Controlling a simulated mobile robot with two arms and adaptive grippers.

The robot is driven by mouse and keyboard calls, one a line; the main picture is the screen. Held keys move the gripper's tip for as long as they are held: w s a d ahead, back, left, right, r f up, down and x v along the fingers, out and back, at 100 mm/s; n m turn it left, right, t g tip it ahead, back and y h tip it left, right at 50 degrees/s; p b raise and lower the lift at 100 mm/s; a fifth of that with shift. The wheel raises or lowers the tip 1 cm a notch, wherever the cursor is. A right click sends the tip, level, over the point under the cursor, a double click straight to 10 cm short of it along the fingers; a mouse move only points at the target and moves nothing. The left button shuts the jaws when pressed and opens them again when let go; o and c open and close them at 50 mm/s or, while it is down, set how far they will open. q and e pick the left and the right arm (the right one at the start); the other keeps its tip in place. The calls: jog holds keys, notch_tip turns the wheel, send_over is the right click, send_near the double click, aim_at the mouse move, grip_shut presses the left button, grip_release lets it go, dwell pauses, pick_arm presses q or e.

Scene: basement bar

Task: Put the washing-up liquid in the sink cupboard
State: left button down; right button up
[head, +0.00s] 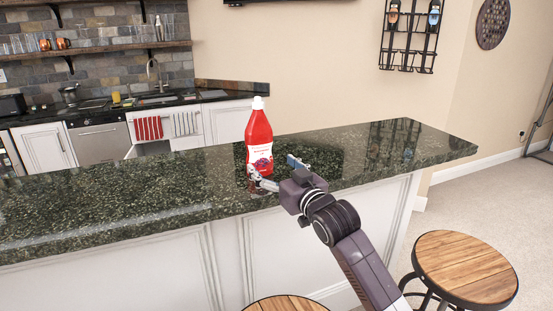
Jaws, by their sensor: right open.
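The washing-up liquid is a red bottle (259,140) with a white cap and a white label. It stands upright on the dark stone bar counter (130,200). My right gripper (273,174) is open at the near right side of the bottle's base, one finger in front of the base and the other to its right. I cannot tell whether it touches the bottle. The sink (160,98) is in the back counter at the far left. White cupboard fronts with towels are below it. A dark gap shows under the towels, its lower part hidden by the bar. My left gripper is out of view.
A red striped towel (148,128) and a pale striped towel (185,123) hang below the sink. A dishwasher (98,143) is left of them. Wooden stools (465,267) stand before the bar. The counter around the bottle is clear.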

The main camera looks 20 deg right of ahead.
aim_at(263, 159)
jog(key=shift+w+a+r, duration=0.1)
jog(key=shift+w+a, duration=0.15)
jog(key=shift+w, duration=0.25)
jog(key=shift+w+a+r, duration=0.1)
jog(key=shift+w+a, duration=0.15)
jog(key=shift+w, duration=0.25)
jog(key=shift+w+f+p, duration=0.15)
jog(key=shift+w+p, duration=0.15)
jog(key=shift+w, duration=0.35)
jog(key=w, duration=0.1)
jog(key=w+p, duration=0.1)
jog(key=w, duration=0.1)
jog(key=shift+w+a, duration=0.3)
jog(key=shift+w, duration=0.05)
jog(key=shift+w+a, duration=0.1)
jog(key=shift+w, duration=0.2)
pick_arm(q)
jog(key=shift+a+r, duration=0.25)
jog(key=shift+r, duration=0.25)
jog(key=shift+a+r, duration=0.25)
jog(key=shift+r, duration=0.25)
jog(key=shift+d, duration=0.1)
